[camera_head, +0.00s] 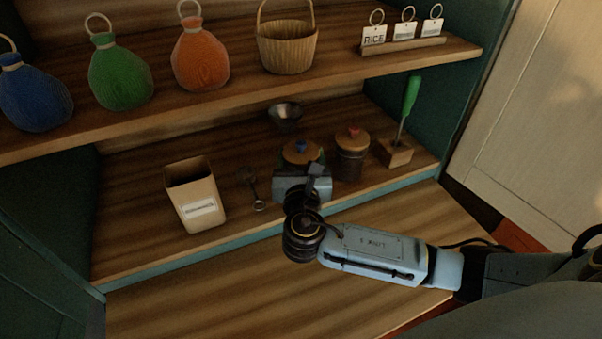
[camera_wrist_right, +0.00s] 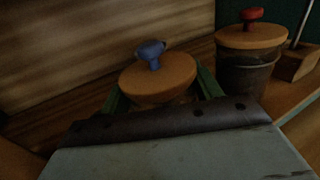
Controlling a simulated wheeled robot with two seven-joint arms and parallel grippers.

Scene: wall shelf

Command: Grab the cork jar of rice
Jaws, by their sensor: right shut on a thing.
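A jar with a round cork lid and a blue knob (camera_head: 301,150) stands at the middle of the lower shelf; its lid also shows in the right wrist view (camera_wrist_right: 158,80). My right gripper (camera_head: 303,178) is shut on this jar, with a green finger at either side just below the lid in the wrist view. The gripper hides most of the jar's body, so its contents cannot be told. A second cork-lidded jar with a red knob (camera_head: 352,153) stands to its right, dark-bodied, and shows in the wrist view (camera_wrist_right: 247,60). My left gripper is not in view.
On the lower shelf are a labelled tan box (camera_head: 195,195), a metal scoop (camera_head: 254,190), a metal bowl (camera_head: 285,114) and a wooden block with a green-handled tool (camera_head: 397,152). The upper shelf holds colored bottles, a basket (camera_head: 287,45) and a tag rack (camera_head: 403,45).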

